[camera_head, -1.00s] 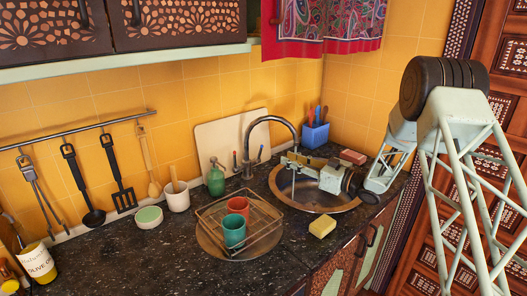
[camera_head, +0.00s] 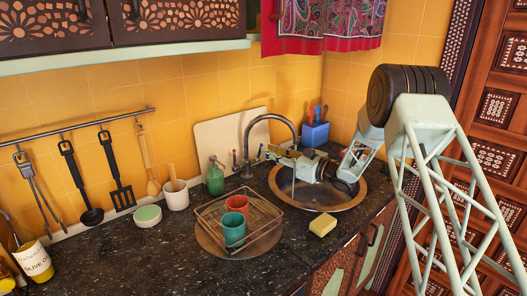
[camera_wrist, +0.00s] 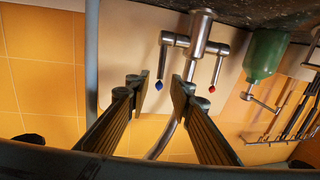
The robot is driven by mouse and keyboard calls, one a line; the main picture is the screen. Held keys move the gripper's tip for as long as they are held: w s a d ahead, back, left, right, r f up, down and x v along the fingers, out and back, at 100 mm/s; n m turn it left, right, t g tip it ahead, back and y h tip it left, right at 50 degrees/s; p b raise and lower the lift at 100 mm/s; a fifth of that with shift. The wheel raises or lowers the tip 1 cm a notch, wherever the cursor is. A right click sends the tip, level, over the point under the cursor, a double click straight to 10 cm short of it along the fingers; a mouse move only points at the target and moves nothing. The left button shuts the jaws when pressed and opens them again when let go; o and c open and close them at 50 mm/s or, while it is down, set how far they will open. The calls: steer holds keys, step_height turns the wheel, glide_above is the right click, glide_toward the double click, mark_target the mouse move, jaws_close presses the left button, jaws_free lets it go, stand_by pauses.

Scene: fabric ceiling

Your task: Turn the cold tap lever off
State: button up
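The cold tap lever (camera_wrist: 161,62) has a blue tip and shows in the wrist view on the left of the tap body (camera_wrist: 200,32). The red-tipped lever (camera_wrist: 217,70) is on the right. In the head view, the cold lever (camera_head: 260,151) is right of the curved tap (camera_head: 247,140). A thin pale stream (camera_head: 293,183) falls below the spout. My gripper (camera_wrist: 163,88) is open and empty; its fingertips appear just below the blue tip, one either side of its line. Contact cannot be told. My gripper also shows in the head view (camera_head: 273,152), close to the cold lever.
My arm reaches over the round sink (camera_head: 350,203). A green bottle (camera_head: 215,180) stands left of the tap. A blue utensil holder (camera_head: 315,134) is behind the sink. A dish rack (camera_head: 270,222) with cups and a yellow sponge (camera_head: 322,226) are in front.

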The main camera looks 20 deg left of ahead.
steer(key=shift+x, duration=1.95)
steer(key=shift+c, duration=0.7)
jaws_close()
